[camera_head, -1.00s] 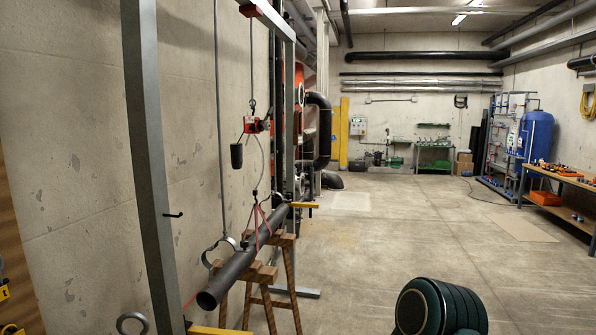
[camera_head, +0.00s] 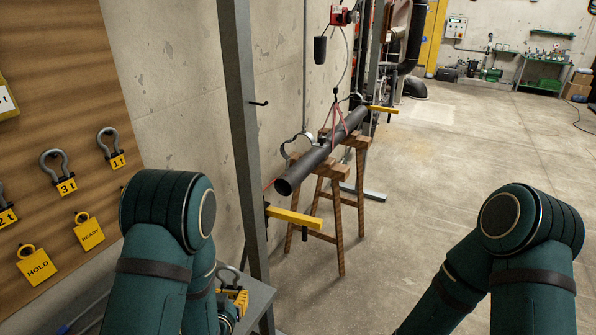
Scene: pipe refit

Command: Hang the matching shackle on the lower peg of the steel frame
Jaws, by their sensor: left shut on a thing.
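The grey steel frame post (camera_head: 243,130) stands in front of the wall, with a short dark peg (camera_head: 260,103) on its right side. No other peg shows clearly, so I cannot tell which one this is. My left gripper (camera_head: 234,298) is low beside the post, largely hidden behind my left arm. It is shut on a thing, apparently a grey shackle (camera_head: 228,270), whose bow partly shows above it. Any mark on it is unreadable. The gripper is well below the peg and apart from it. My right gripper is out of view; only that arm shows.
A wooden board (camera_head: 60,100) at left carries shackles marked 3t (camera_head: 55,160) and 1t (camera_head: 108,146), plus HOLD (camera_head: 37,265) and READY (camera_head: 88,231) tags. A yellow bar (camera_head: 293,216) juts from the post. A dark pipe (camera_head: 310,165) rests on wooden trestles (camera_head: 340,205). Right floor is clear.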

